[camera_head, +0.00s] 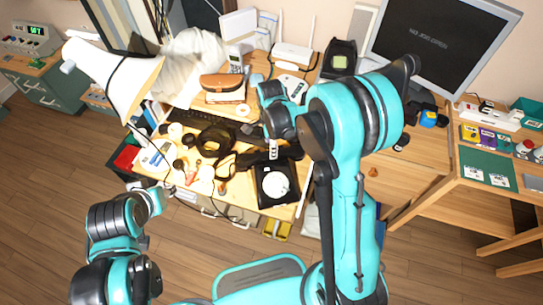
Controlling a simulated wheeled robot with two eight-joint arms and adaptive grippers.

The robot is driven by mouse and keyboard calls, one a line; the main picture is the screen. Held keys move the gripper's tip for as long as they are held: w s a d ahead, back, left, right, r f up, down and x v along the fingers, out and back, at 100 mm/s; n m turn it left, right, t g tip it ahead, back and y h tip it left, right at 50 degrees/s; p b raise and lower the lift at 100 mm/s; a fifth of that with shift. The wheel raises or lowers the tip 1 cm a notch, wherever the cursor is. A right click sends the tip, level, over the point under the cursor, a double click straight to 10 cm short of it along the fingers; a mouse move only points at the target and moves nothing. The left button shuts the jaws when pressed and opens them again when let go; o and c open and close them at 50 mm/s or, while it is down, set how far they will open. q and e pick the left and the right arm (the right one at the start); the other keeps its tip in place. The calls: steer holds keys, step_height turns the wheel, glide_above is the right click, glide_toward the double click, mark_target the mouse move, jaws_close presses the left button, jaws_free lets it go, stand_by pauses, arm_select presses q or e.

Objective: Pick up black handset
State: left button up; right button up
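A black dial phone (292,196) with a round white dial lies on the cluttered wooden desk. A dark elongated shape (250,158), which looks like the black handset, lies at the phone's far edge, partly covered by my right gripper. My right arm reaches over the desk from the right, and its gripper (272,152) points down at that far edge. Its fingers are small and dark against the black phone, so I cannot tell whether they touch or grip the handset. My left arm is bent low at the left, in front of the desk; its gripper fingers are not clear.
A large white lamp (117,82) hangs over the desk's left side. A dark keyboard (185,117), a brown case (222,82) and several small objects crowd the desk. A monitor (440,45) stands at the right back. Another wooden table (455,190) stands at the right.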

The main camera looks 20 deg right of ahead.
step_height(320, 180, down, 6)
steer(key=b, duration=0.3)
steer(key=shift+w+f, duration=0.15)
jaws_close()
